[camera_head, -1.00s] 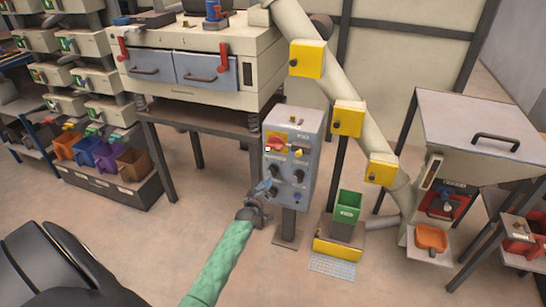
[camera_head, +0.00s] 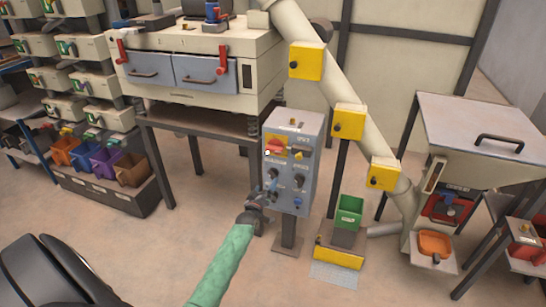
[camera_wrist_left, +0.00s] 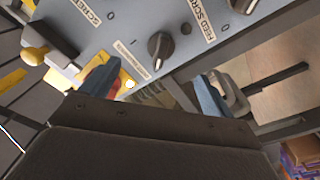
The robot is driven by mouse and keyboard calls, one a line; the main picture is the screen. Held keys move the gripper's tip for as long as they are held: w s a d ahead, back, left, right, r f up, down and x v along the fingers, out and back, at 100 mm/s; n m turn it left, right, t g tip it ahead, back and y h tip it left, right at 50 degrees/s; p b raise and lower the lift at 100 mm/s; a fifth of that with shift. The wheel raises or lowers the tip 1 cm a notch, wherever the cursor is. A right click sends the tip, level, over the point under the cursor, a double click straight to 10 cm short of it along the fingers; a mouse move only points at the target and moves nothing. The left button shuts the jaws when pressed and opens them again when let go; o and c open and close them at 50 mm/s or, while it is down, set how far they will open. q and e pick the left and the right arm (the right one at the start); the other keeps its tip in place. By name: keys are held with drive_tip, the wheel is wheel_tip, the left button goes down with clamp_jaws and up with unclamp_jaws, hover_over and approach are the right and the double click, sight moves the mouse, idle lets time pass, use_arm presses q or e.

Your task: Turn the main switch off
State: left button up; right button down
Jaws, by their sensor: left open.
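The main switch (camera_head: 276,147) is a red handle on a yellow plate at the upper left of the grey control box (camera_head: 306,160) in the head view. A red handle on yellow, which looks like it, shows in the left wrist view (camera_wrist_left: 101,77), partly hidden by the gripper. My left gripper (camera_head: 267,188) is open in front of the box's lower left face, below the switch. In the wrist view its blue finger (camera_wrist_left: 208,97) shows close to the panel; nothing is held. Contact with the panel cannot be told. My right gripper is out of view.
Black knobs (camera_wrist_left: 160,45) and a yellow knob (camera_wrist_left: 35,55) stick out from the panel close to the gripper. A sifter machine (camera_head: 205,60) stands behind, and a slanted pipe with yellow boxes (camera_head: 348,121) runs right.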

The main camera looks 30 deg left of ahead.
sight(273, 150)
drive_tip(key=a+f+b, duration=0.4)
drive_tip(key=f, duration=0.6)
use_arm(q)
wheel_tip(273, 150, up, 16)
drive_tip(key=s+d+m, duration=0.1)
drive_tip(key=d+m, duration=0.1)
drive_tip(key=m, duration=0.5)
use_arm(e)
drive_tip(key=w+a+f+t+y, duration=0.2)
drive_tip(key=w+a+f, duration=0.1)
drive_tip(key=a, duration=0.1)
use_arm(q)
drive_tip(key=shift+m+g, duration=0.3)
drive_tip(key=shift+m, duration=0.3)
drive_tip(key=shift+f+p+x, duration=0.2)
drive_tip(key=shift+x, duration=1.1)
drive_tip(key=shift+f+p+x, duration=0.15)
drive_tip(key=shift+p+x, duration=0.1)
drive_tip(key=shift+x, duration=1.1)
drive_tip(key=shift+f+p+x, duration=0.2)
drive_tip(key=shift+x, duration=1.1)
drive_tip(key=shift+a, duration=0.2)
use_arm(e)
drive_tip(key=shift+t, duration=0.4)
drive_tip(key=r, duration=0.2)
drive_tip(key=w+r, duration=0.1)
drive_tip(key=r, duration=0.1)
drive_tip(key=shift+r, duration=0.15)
use_arm(q)
drive_tip(key=c, duration=1)
